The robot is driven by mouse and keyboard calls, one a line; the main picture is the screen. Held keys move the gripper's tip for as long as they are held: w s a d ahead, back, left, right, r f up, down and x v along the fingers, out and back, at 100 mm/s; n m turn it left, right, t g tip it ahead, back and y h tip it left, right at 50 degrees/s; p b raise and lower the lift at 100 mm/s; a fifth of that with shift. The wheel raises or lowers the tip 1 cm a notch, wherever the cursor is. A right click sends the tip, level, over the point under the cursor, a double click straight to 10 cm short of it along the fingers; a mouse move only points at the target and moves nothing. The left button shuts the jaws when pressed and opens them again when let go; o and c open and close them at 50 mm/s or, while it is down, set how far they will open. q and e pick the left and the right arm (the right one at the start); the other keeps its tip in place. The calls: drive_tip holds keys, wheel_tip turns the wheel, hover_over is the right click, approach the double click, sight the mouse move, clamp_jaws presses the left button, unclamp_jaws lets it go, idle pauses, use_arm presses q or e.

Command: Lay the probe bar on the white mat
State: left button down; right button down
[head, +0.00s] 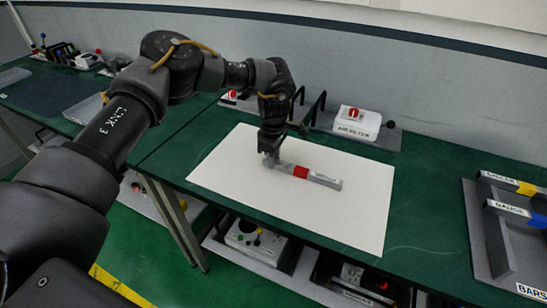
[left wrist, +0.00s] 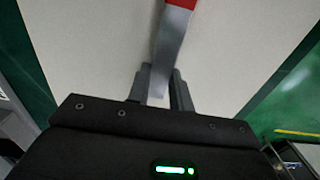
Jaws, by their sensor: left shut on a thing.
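The probe bar (head: 325,180) is a grey bar with a red band and a label near its far end. It lies at or just over the white mat (head: 350,220); I cannot tell whether it touches. My left gripper (head: 270,157) points down over the mat and is shut on the bar's left end. In the left wrist view the bar (left wrist: 170,50) runs away from between the two fingers of the gripper (left wrist: 160,92), its red band at the top edge. The mat (left wrist: 90,40) fills the background there. My right gripper is not in view.
A rack (head: 484,225) with several labelled bars, one yellow-banded and one blue-banded, stands at the right. A white device (head: 357,124) with a red switch is behind the mat. The green table's front edge lies close before the mat. Devices sit on a lower shelf.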

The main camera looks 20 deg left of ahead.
use_arm(q)
drive_tip(key=shift+f, duration=0.2)
drive_tip(key=c, duration=1.2)
unclamp_jaws()
drive_tip(key=shift+o, duration=0.2)
wheel_tip(320, 180, up, 11)
drive_tip(key=b, duration=0.2)
